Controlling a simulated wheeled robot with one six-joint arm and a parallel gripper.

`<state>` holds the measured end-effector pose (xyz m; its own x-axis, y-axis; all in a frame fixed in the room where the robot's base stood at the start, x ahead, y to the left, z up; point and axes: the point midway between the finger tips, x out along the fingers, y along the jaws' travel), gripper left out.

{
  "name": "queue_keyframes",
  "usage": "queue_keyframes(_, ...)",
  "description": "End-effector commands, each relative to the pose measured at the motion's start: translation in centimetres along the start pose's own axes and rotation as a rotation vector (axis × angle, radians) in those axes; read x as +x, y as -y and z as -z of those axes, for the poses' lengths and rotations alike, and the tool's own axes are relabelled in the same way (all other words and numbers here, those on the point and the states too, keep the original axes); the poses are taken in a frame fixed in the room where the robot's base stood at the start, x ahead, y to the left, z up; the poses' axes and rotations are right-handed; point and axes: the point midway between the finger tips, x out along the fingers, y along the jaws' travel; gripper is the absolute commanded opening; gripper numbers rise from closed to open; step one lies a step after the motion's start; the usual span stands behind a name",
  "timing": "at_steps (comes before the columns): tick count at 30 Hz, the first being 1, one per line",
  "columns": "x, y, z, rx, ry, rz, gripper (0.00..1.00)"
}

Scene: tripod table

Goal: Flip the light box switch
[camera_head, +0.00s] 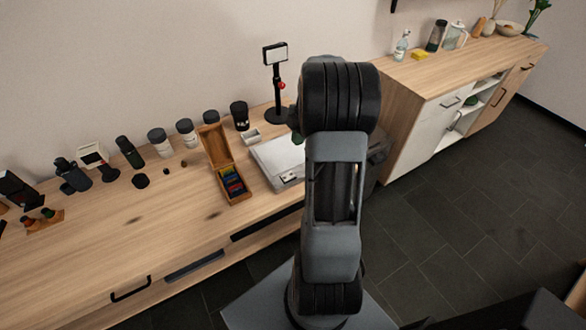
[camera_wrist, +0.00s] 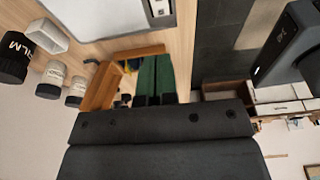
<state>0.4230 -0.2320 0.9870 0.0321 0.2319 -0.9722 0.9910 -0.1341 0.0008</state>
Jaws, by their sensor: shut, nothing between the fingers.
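The light box (camera_head: 270,158) is a flat white slab lying on the wooden counter, partly hidden behind my arm. Its small switch (camera_head: 289,177) sits near the front edge. In the wrist view the light box (camera_wrist: 108,14) is cut off by the top edge, with the switch (camera_wrist: 160,9) at its near end. My gripper (camera_wrist: 157,58) shows there as two green fingers side by side, shut and empty, pointing toward the light box and apart from the switch in the picture. In the head view the arm hides most of the gripper.
An open wooden box (camera_head: 222,165) with coloured slides stands left of the light box. A black stand with a small lit panel (camera_head: 275,54) rises behind it. Film canisters (camera_head: 158,141) and lenses line the back. A taller cabinet (camera_head: 425,95) stands to the right.

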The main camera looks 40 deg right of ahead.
Motion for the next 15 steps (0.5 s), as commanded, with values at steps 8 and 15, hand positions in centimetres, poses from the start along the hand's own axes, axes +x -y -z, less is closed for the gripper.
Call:
queue_keyframes(8, 3.1, 0.1, 0.1, 0.001, -0.003, 0.005, 0.00)
queue_keyframes(15, 7.7, 0.1, 0.1, 0.002, -0.003, 0.005, 0.00)
